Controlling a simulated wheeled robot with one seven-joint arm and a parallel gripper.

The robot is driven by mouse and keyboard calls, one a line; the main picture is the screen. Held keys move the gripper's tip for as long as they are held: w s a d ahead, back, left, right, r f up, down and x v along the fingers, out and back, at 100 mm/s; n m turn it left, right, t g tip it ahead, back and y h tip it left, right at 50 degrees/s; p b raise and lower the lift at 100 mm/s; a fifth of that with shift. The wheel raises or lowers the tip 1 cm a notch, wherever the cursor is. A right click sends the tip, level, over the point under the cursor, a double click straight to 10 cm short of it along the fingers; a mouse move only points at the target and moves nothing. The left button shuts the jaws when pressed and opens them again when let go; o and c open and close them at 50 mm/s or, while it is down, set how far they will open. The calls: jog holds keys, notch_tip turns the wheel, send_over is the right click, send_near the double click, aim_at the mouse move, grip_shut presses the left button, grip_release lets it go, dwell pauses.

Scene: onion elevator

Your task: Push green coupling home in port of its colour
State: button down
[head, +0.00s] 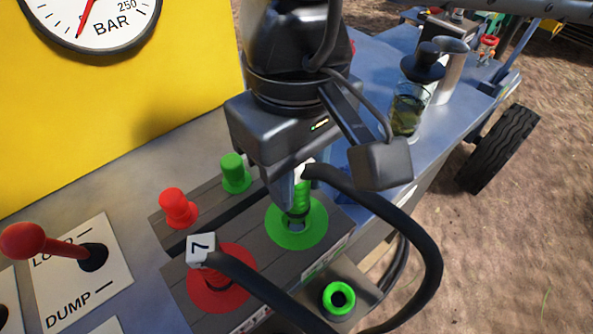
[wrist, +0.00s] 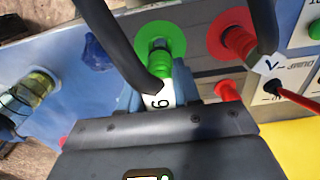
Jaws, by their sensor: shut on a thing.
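The green coupling (head: 302,196) is on the end of a black hose and has a white tag, which reads 6 in the wrist view (wrist: 158,101). My gripper (head: 290,188) is shut on it from above. The coupling's lower end is at the middle of the green port disc (head: 283,236). A grey metal part shows there. The coupling (wrist: 158,58) also lines up with the green disc (wrist: 175,35) in the wrist view. I cannot tell how deep it sits. The fingers hide part of it.
A hose with a white tag marked 7 (head: 201,250) runs to the red port disc (head: 225,297) beside it. Red (head: 178,208) and green (head: 235,172) knobs stand behind. A glass jar (head: 407,108) stands to the right.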

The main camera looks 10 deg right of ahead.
jog(key=shift+f+b, duration=1.05)
jog(key=shift+b, duration=0.9)
dwell(0.6)
